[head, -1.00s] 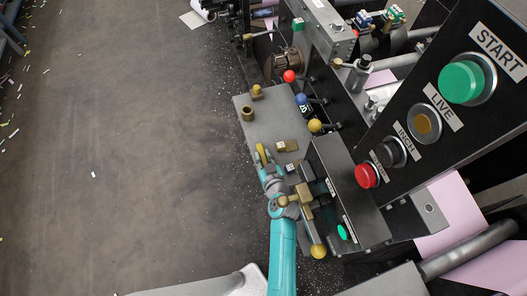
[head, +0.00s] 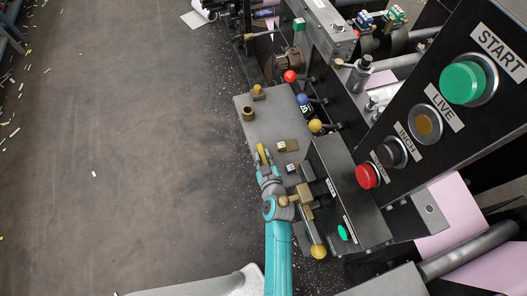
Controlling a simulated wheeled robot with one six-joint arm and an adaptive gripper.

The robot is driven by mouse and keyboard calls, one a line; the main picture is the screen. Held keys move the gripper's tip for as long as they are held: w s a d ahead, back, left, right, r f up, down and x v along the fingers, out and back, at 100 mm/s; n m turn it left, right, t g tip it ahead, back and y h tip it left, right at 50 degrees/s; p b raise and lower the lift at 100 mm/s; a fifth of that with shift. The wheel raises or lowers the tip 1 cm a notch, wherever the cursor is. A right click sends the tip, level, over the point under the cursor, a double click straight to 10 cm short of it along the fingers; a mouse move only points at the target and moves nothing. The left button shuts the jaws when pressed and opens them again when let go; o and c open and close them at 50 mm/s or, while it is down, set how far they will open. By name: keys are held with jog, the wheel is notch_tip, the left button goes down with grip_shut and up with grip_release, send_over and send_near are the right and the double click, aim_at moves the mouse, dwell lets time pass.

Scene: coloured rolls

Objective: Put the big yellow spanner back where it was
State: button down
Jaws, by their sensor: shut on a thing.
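Only a short yellow part shows between and ahead of the fingers; the rest is hidden by the gripper. I cannot tell whether it touches the shelf.
The grey shelf (head: 262,118) holds a brass cup (head: 248,113), a brass knob (head: 258,91) and a brass block (head: 287,146). Ball-topped levers, including a yellow one (head: 315,126), stand on its right. A dark control box (head: 350,190) is close right of my arm. Floor to the left is open.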

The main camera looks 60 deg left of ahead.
jog(key=shift+f, duration=0.45)
jog(key=c, duration=0.9)
grip_release()
jog(key=o, duration=0.5)
jog(key=shift+f, duration=0.1)
jog(key=shift+d, duration=0.1)
jog(key=shift+v, duration=2.9)
jog(key=shift+s, duration=0.1)
